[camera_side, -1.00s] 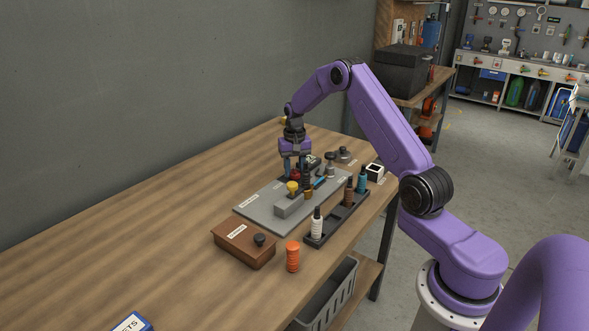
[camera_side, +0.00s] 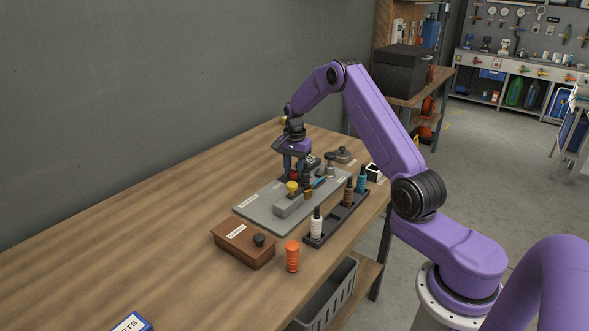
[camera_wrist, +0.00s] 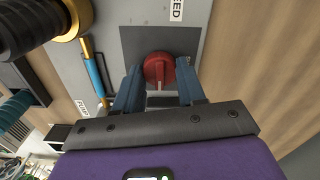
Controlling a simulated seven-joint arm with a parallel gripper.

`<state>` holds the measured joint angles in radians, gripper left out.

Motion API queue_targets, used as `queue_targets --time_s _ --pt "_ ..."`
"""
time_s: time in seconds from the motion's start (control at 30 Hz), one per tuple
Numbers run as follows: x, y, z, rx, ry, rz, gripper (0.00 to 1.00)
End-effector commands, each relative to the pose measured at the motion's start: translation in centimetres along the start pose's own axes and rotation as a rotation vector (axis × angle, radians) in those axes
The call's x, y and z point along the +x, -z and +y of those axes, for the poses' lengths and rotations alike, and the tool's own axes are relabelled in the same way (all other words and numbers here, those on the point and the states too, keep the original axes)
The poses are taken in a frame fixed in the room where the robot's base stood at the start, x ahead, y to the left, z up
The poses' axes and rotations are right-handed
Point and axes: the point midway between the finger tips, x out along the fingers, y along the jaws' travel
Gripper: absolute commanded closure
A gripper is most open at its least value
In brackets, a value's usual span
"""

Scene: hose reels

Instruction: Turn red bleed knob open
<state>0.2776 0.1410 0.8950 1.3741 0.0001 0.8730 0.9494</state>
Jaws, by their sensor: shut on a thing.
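The red bleed knob (camera_wrist: 159,68) is a round red knob on a dark square patch of the grey plate, under a label partly reading "EED" (camera_wrist: 176,8). My gripper (camera_wrist: 158,82) has its two blue fingers on either side of the knob, shut on it. In the side view my gripper (camera_side: 294,170) points down over the far part of the grey plate (camera_side: 252,207). There the knob (camera_side: 294,174) shows only in part between the fingers. Which way the knob is turned is hard to tell.
A yellow-topped knob (camera_side: 292,187) and a grey block (camera_side: 289,206) stand near. A black rack (camera_side: 338,221) with several bottles lies to the right. A brown box (camera_side: 243,244) and an orange cylinder (camera_side: 292,256) are in front.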

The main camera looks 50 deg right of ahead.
Motion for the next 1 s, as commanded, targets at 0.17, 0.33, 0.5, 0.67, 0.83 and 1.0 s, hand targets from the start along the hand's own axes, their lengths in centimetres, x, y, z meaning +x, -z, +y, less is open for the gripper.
queue_targets --time_s 0.17,0.33,0.5,0.67,0.83,1.0 --pt "-0.13 0.07 -0.04 0.02 0.002 0.002 0.91" --pt "-0.13 0.08 -0.04 0.024 0.002 0.002 0.91" --pt "-0.14 0.09 -0.05 0.024 0.003 0.002 0.91" --pt "-0.11 0.08 -0.03 0.024 0.002 0.002 0.35" --pt "-0.06 0.05 -0.01 0.022 0.001 0.001 0.35" --pt "-0.53 0.05 -0.04 0.021 0.002 0.001 0.35"
